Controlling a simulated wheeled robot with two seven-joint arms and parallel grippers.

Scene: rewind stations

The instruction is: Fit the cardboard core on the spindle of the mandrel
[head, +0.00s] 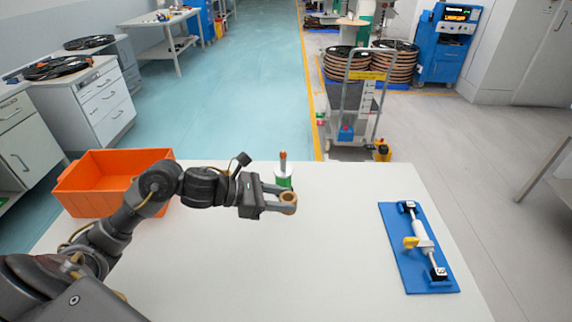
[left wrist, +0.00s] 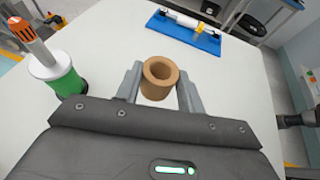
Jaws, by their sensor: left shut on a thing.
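The cardboard core (head: 289,197) is a short brown tube with an open bore. My left gripper (head: 280,200) is shut on it, one finger on each side, and holds it upright. In the left wrist view the core (left wrist: 160,78) sits between the fingertips, its bore facing up. The mandrel (head: 284,181) stands on the table just behind the core in the head view, partly hidden by the gripper. It has a green body, a white disc and a thin spindle (head: 283,160) with an orange tip. In the left wrist view the mandrel (left wrist: 62,75) stands left of the gripper, apart from the core.
An orange crate (head: 85,188) stands at the table's left back corner. A blue board (head: 405,265) with a white roller-like part and a yellow handle lies on the right. The white table (head: 330,275) is clear between them. A trolley (head: 350,105) stands beyond the table.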

